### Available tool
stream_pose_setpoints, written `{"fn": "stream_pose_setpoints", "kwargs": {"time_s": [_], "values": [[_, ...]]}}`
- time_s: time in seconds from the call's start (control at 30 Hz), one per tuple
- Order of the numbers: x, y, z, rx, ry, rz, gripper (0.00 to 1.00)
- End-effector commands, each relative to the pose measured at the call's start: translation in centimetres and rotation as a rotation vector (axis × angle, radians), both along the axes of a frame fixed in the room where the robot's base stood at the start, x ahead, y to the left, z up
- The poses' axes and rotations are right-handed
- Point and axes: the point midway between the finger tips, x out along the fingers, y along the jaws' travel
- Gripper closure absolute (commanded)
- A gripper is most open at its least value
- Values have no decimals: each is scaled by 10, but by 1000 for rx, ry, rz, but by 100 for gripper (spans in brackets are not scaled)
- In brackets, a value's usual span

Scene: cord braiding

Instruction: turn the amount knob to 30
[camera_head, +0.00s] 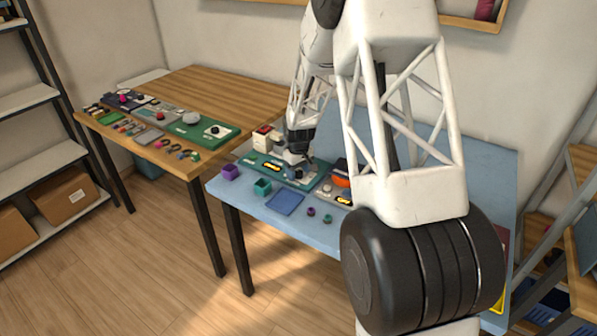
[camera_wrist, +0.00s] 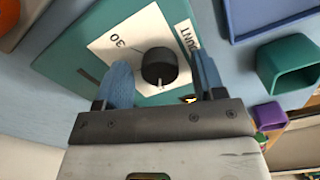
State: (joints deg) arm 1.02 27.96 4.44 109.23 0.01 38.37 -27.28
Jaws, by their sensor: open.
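The amount knob (camera_wrist: 159,67) is black and round, on a white plate (camera_wrist: 105,48) of a teal panel (camera_wrist: 60,50) in the wrist view. Its pale pointer is at the knob's lower edge in that picture.
A teal cup (camera_wrist: 290,68), a purple cup (camera_wrist: 270,116) and a blue tray (camera_wrist: 275,18) are near the panel. In the head view a dark panel with an orange part (camera_head: 341,181) stands to the right. A wooden table (camera_head: 185,85) with several items is at left.

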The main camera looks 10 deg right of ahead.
Motion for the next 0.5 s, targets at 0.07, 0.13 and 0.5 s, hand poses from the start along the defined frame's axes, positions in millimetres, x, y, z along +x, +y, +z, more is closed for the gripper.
{"fn": "stream_pose_setpoints", "kwargs": {"time_s": [0.07,0.13,0.5], "values": [[0,0,0,0,0,0,37],[0,0,0,0,0,0,46],[0,0,0,0,0,-1,86]]}}
